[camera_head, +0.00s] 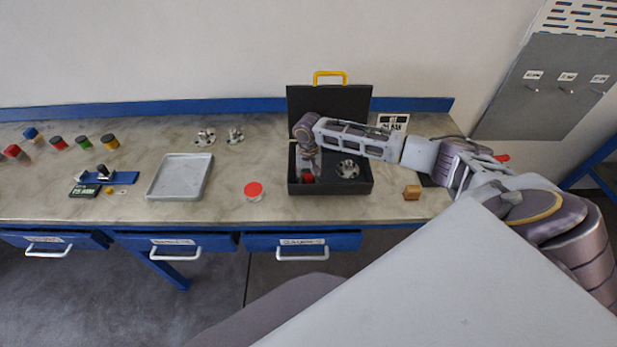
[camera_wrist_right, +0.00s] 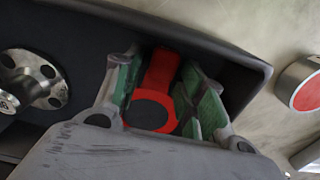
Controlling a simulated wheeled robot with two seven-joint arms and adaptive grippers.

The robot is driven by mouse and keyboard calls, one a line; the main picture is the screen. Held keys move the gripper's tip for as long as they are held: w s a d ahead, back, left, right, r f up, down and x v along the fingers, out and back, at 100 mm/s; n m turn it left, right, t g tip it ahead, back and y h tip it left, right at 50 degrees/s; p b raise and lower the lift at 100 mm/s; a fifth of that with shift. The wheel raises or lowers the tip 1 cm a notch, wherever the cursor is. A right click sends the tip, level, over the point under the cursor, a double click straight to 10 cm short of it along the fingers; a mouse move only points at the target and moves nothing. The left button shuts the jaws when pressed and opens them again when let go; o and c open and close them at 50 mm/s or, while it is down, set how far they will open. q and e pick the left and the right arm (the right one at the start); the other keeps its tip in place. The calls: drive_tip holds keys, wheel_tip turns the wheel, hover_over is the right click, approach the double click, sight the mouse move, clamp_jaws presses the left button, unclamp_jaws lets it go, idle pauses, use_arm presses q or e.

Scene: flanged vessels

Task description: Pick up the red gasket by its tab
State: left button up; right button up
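The red gasket (camera_wrist_right: 161,70) lies inside the black open case; in the right wrist view its tab points up and its dark round middle is nearer to me. In the head view only a small red patch of it (camera_head: 308,178) shows, beneath my gripper. My right gripper (camera_wrist_right: 160,92) reaches down into the case. Its green-lined fingers stand apart on either side of the red gasket, with narrow gaps visible. The gasket's lower part is partly hidden by the gripper body. My left gripper is not in view.
The case (camera_head: 331,187) has raised walls close around my gripper. A metal flange (camera_head: 347,169) sits in it, right of the gripper. A red-topped round piece (camera_head: 253,189) stands left of the case, beyond it a grey tray (camera_head: 180,177).

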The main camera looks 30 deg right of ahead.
drive_tip(key=c, duration=0.6)
drive_tip(key=shift+r, duration=0.1)
drive_tip(key=shift+r+b, duration=0.55)
drive_tip(key=shift+r, duration=4.35)
